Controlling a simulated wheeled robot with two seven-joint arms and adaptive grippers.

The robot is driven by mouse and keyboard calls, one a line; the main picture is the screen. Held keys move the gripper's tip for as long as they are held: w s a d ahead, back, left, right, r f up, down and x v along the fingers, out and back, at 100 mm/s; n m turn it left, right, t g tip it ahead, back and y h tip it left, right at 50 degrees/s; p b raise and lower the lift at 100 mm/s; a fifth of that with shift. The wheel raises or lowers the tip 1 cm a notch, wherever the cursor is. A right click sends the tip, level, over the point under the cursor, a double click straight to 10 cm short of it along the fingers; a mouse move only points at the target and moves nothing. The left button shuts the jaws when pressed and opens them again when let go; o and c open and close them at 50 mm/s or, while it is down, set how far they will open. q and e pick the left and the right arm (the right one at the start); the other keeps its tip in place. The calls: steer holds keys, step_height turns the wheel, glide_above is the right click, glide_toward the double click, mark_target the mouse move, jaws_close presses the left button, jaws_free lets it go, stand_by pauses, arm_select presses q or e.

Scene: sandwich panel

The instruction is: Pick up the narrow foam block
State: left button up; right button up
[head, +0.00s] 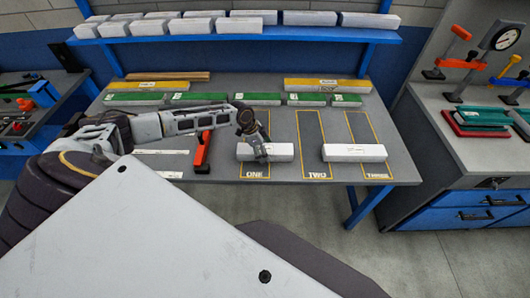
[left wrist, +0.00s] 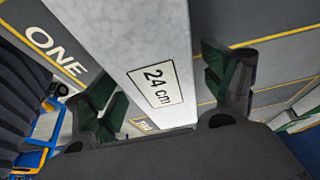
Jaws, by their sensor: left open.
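A pale grey-white block (head: 280,152) lies across the lane marked ONE on the grey table. A similar pale block (head: 355,153) lies across the lane marked THREE. I cannot tell by eye which is narrower. My left gripper (head: 260,152) is at the block on lane ONE, reaching in from the left. In the left wrist view the block (left wrist: 125,35) with a "24 cm" label runs between the two open fingers of my left gripper (left wrist: 162,78). Gaps show between fingers and block. My right gripper is not in view.
The table (head: 205,176) has yellow-outlined lanes; lane TWO (head: 312,140) is empty. Green-topped blocks (head: 205,97) line the back. A blue shelf (head: 240,35) with several pale blocks is above. A bench with clamps (head: 450,140) is right.

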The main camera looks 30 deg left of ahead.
arm_select(q)
steer(key=c, duration=1.1)
steer(key=shift+r, duration=0.2)
steer(key=shift+r+b, duration=0.35)
steer(key=shift+r, duration=4.5)
steer(key=shift+d, duration=0.15)
